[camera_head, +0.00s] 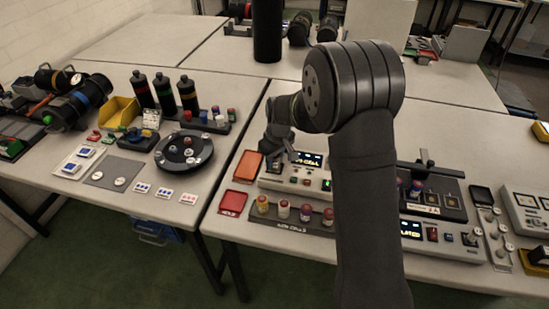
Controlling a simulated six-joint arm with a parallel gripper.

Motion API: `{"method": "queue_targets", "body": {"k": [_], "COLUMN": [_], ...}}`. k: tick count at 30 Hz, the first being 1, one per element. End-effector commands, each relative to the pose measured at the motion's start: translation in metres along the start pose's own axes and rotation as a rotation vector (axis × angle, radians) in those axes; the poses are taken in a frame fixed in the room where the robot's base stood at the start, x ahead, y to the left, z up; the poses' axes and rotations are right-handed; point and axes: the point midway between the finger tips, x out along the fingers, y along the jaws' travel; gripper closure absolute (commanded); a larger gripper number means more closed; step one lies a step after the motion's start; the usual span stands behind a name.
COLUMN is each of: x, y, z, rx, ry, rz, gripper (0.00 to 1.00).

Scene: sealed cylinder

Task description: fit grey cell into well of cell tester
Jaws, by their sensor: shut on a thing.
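The cell tester (283,181) is a pale box near the front of the right table, with a lit display that seems to read "NO CELL" (308,159). My gripper (273,157) is over the tester's back left part, left of the display, pointing down. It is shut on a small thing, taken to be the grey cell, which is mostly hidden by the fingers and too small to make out. The well is not clearly visible; my gripper covers that part of the tester. I cannot tell whether the cell touches the tester.
A dark rack (285,227) with several coloured-top cells stands in front of the tester. A red tray (233,202) and an orange tray (247,166) lie to its left. My arm hides the tester's right side. A second device (440,239) with a lit display stands further right.

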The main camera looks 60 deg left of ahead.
Motion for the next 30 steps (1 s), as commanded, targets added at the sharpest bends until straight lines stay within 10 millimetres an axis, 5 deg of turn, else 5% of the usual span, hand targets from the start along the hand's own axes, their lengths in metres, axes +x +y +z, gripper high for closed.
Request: {"method": "queue_targets", "body": {"k": [1,2,5,17,30], "x": [0.002,0.002,0.002,-0.007,-0.095], "y": [0.000,0.000,0.000,0.000,0.001], "z": [0.000,0.000,0.000,-0.001,-0.001], "rx": [0.000,0.000,0.000,0.000,0.000], "ry": [0.000,0.000,0.000,0.002,0.004], "rz": [0.000,0.000,0.000,0.001,0.003], "gripper": [0.94,0.68,0.48,0.48,0.48]}}
